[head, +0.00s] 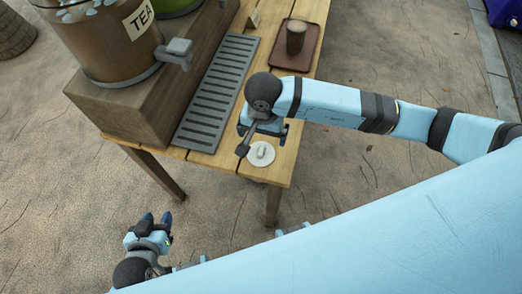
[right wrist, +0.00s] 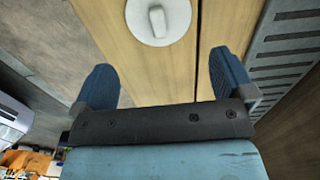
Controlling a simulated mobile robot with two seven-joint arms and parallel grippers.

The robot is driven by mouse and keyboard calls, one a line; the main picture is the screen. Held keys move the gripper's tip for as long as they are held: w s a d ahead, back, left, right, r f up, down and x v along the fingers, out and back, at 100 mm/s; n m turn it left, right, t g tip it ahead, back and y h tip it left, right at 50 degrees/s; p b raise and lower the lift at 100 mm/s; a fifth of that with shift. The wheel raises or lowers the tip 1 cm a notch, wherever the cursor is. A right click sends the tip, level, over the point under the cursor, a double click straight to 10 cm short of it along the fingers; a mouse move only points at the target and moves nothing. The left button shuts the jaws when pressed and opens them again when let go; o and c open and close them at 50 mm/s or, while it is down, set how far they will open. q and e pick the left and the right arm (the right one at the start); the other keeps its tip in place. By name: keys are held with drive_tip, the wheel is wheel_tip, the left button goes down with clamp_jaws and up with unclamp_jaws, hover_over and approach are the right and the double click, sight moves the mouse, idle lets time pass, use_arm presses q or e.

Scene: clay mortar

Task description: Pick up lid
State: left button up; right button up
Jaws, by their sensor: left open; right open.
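The lid (head: 261,153) is a white disc with a small raised handle, lying flat near the front corner of the wooden table (head: 280,172). It also shows at the top of the right wrist view (right wrist: 158,18), ahead of the fingers and slightly left of the middle between them. My right gripper (head: 262,137) is above the table close to the lid, apart from it; its fingers (right wrist: 160,85) are spread and empty. My left gripper (head: 155,219) is off the table's front side, low in the head view, open and empty.
A grey slotted drip tray (head: 217,92) lies beside the lid. A wooden stand (head: 150,105) carries a tea dispenser (head: 105,40) with a tap (head: 177,53).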

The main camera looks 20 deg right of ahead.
sight(262, 145)
drive_tip(key=shift+s+a+f, duration=0.1)
drive_tip(key=shift+a+f, duration=0.05)
drive_tip(key=shift+f, duration=2.9)
drive_tip(key=c, duration=0.8)
drive_tip(key=shift+o, duration=0.2)
